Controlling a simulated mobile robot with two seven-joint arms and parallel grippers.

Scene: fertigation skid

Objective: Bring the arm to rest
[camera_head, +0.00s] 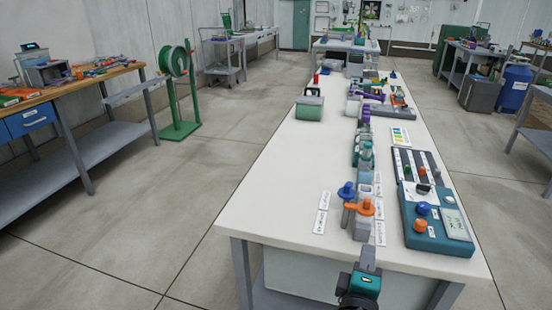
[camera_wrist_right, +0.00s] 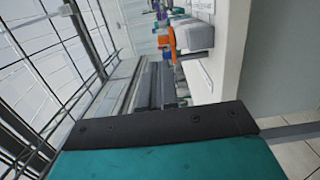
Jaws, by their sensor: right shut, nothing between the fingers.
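My right gripper (camera_head: 368,256) is low in the head view, at the near edge of the white-topped bench (camera_head: 275,215). Its teal and black wrist is below it. The fingers look closed, with nothing held. In the right wrist view the grey fingers (camera_wrist_right: 163,84) lie close together beyond the dark bar and teal housing. An orange-handled valve (camera_head: 360,207) and a blue-handled valve (camera_head: 347,190) stand on the bench just beyond the gripper. The orange handle also shows in the wrist view (camera_wrist_right: 171,42), past the fingertips. My left gripper is not in view.
A teal control box (camera_head: 432,244) with coloured knobs sits right of the valves. A line of pipe fittings (camera_head: 363,150) runs away along the bench. A green-lidded container (camera_head: 309,108) stands farther back. The bench's near left top is mostly clear, with open floor to its left.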

